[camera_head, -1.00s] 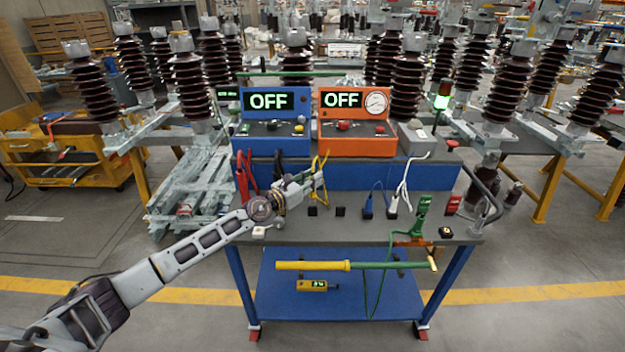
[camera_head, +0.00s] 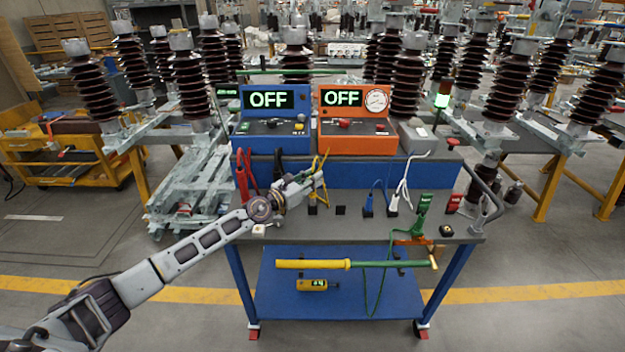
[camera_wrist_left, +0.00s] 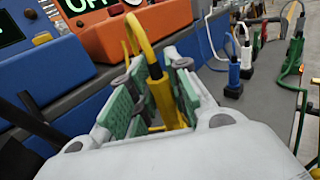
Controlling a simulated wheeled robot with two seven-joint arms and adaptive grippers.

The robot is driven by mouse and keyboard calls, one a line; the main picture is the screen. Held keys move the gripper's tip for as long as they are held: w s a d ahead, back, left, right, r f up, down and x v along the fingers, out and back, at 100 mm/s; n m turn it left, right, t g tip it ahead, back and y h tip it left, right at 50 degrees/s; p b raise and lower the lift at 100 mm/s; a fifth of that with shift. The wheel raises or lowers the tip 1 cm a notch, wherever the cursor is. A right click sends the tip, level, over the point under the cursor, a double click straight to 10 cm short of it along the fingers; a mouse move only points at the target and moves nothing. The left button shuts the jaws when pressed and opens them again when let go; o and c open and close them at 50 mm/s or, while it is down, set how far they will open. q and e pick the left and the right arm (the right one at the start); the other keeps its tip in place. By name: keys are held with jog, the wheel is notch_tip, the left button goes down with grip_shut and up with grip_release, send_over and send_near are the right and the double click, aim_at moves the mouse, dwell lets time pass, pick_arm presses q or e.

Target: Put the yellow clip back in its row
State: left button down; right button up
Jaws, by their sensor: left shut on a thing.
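The yellow clip (camera_wrist_left: 160,95) is upright between the green-padded fingers of my left gripper (camera_wrist_left: 150,98), which is shut on it. In the head view the clip's yellow lead (camera_head: 325,162) rises from my left gripper (camera_head: 318,181), just above the bench top's row. Two small black holders (camera_head: 340,210) stand at and right of the clip. The clip's lower end is partly hidden in the wrist view, so I cannot tell whether it touches a holder. The blue clip (camera_head: 368,206) and white clip (camera_head: 393,203) stand further right in the row. My right gripper is out of view.
Red leads (camera_head: 242,178) and a black clip stand left of my gripper. The blue OFF unit (camera_head: 268,115) and orange OFF unit (camera_head: 355,125) stand behind. A green clip (camera_head: 422,203) is at the right. A yellow-green pole (camera_head: 350,264) runs along the bench front.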

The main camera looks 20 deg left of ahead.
pick_arm(q)
jog(key=shift+f+b, duration=1.3)
dwell(0.4)
jog(key=c, duration=1.3)
grip_release()
jog(key=shift+s+a+f, duration=0.1)
jog(key=shift+s, duration=0.05)
jog(key=shift+v, duration=5.8)
